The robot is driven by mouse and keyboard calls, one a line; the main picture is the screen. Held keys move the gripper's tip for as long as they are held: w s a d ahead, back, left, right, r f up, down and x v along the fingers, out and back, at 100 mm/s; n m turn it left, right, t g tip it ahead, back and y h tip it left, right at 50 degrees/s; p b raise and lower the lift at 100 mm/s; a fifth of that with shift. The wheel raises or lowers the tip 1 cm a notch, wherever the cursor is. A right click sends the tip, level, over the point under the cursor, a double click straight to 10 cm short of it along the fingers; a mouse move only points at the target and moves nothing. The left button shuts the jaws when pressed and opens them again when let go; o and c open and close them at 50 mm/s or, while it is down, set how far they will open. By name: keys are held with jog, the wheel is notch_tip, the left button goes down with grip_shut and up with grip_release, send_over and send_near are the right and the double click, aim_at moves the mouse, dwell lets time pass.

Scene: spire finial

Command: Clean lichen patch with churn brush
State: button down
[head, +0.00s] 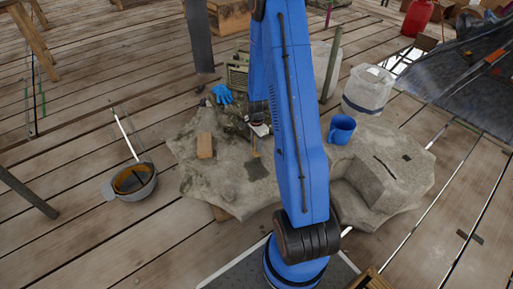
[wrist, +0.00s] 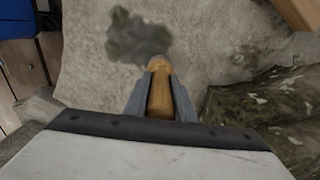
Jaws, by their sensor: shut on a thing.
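The lichen patch is a dark grey-green blotch (head: 257,169) on the pale stone slab (head: 200,182), and it also shows in the wrist view (wrist: 138,37). My gripper (head: 258,130) is shut on the churn brush, whose wooden handle (wrist: 160,95) sits between the fingers in the wrist view. In the head view a thin part of the brush (head: 254,147) hangs below the gripper, just above and left of the patch in the picture. The bristle end is hidden in the wrist view, so I cannot tell whether it touches the stone.
A wooden block (head: 205,146) lies on the slab left of the patch. A camouflage cloth (wrist: 265,118) and a blue glove (head: 222,93) lie behind it. A blue mug (head: 341,130) stands right of my arm, near a translucent bucket (head: 367,90). A grey helmet (head: 130,182) lies on the planks.

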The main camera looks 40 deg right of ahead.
jog(key=shift+r, duration=2.55)
jog(key=w+a+f, duration=0.1)
jog(key=a+f, duration=0.4)
jog(key=a, duration=0.1)
jog(key=shift+w+f, duration=0.2)
jog(key=shift+f, duration=0.05)
jog(key=shift+f, duration=0.75)
jog(key=shift+s, duration=0.2)
dwell(0.3)
jog(key=shift+s+a, duration=0.15)
jog(key=shift+s, duration=0.55)
jog(key=shift+s+a, duration=0.15)
jog(key=shift+s, duration=0.55)
jog(key=shift+s, duration=0.1)
